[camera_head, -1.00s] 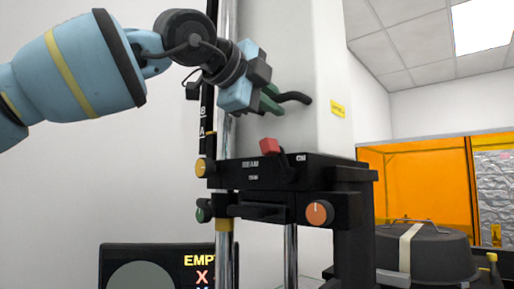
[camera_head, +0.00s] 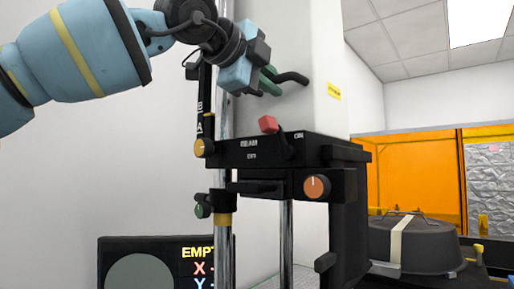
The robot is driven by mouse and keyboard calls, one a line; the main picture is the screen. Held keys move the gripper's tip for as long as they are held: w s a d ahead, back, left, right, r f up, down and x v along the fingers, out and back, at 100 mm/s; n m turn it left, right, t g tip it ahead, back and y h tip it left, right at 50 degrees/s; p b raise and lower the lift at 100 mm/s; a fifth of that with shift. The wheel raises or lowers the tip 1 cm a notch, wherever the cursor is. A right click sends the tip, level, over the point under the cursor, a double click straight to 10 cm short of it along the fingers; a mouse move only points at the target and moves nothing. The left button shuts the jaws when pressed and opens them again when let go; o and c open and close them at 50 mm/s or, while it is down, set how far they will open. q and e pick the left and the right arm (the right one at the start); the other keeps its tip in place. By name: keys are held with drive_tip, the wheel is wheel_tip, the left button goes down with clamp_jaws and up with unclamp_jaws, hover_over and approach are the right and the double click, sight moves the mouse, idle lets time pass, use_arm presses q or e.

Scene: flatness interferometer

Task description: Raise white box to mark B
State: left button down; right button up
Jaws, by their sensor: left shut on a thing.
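The white box (camera_head: 300,115) is the tall pale housing on a black carriage (camera_head: 245,150) that rides on upright chrome posts. A dark handle (camera_head: 292,77) sticks out from its front. My left gripper (camera_head: 267,82) is at this handle, with its greenish fingers shut on it; the fingers partly hide the grip. A black upright scale with marks B (camera_head: 199,106) and A (camera_head: 199,127) stands left of the box, B above A. My right gripper is not in view.
The carriage has a red-tipped lever (camera_head: 268,124), a yellow knob (camera_head: 203,148) and an orange knob (camera_head: 316,187). A display (camera_head: 140,270) reads EMPTY. A dark lidded pot (camera_head: 425,246) stands at right before orange panels (camera_head: 420,175).

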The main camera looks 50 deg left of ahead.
use_arm(q)
drive_tip(key=shift+r, duration=0.15)
drive_tip(key=shift+r, duration=0.25)
idle(0.3)
drive_tip(key=shift+r, duration=0.25)
idle(0.4)
drive_tip(key=c, duration=1.5)
unclamp_jaws()
drive_tip(key=shift+f, duration=0.1)
